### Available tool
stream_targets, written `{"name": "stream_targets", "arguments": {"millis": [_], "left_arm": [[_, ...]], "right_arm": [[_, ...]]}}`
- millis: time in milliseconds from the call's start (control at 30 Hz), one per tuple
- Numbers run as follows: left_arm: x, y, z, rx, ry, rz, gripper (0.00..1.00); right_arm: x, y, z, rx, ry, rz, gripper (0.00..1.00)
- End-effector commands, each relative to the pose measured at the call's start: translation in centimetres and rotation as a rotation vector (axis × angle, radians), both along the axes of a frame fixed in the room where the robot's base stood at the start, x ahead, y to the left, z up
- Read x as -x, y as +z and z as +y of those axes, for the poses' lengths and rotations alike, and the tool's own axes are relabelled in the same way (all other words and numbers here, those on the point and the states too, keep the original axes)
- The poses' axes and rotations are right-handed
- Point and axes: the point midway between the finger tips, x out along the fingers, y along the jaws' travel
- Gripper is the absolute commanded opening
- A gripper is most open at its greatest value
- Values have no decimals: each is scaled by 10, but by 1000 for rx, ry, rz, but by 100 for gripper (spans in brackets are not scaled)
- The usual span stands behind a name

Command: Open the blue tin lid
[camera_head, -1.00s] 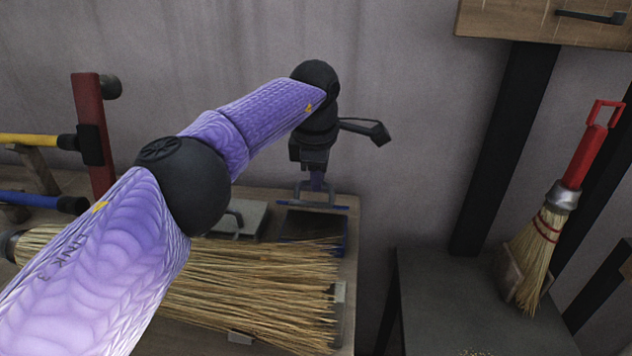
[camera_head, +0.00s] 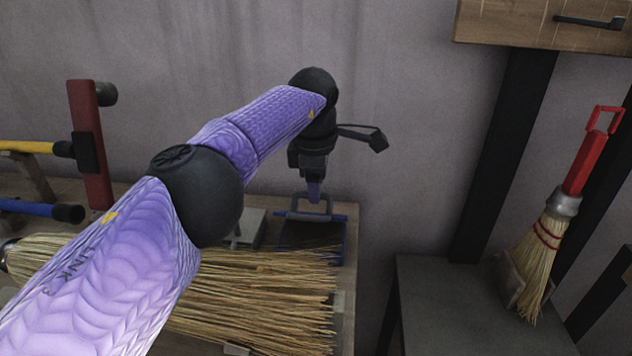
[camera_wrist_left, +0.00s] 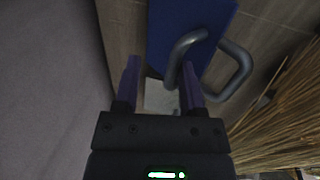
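The blue tin (camera_head: 345,243) stands near the table's right end, its dark inside showing. Its blue lid (camera_head: 338,217) is raised at the tin's back edge, seen nearly edge-on, with a grey loop handle (camera_head: 311,198) on it. My left gripper (camera_head: 314,193) points down at this handle. In the left wrist view the blue lid (camera_wrist_left: 165,30) lies beyond the fingers, and a grey handle (camera_wrist_left: 182,48) reaches in front of them. The left gripper (camera_wrist_left: 162,82) has its purple fingers apart; I cannot tell whether they touch the handle. My right gripper is not in view.
A grey lidded tin (camera_head: 254,228) stands left of the blue tin. A straw broom (camera_head: 270,300) lies in front of both. Red, yellow and blue tool parts stand at the left. The wall (camera_head: 420,130) is close behind. A red-handled broom (camera_head: 545,240) leans at the right.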

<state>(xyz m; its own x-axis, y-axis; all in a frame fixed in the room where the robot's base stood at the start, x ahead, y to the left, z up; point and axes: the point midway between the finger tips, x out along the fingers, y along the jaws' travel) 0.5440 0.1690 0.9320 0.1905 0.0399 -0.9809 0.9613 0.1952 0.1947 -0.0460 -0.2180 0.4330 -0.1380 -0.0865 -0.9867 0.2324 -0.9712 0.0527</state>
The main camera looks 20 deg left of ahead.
Motion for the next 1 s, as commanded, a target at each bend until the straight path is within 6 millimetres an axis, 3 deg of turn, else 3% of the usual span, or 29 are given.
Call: {"name": "stream_targets", "arguments": {"millis": [133,333,500,1000], "left_arm": [[1,10,0,0,-1,-3,51],[11,63,-2,0,-1,-7,51],[17,93,-4,0,0,-4,51],[19,98,-4,0,0,0,51]], "right_arm": [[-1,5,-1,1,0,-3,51],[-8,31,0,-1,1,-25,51],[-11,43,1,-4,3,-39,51],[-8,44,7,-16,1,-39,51]]}}
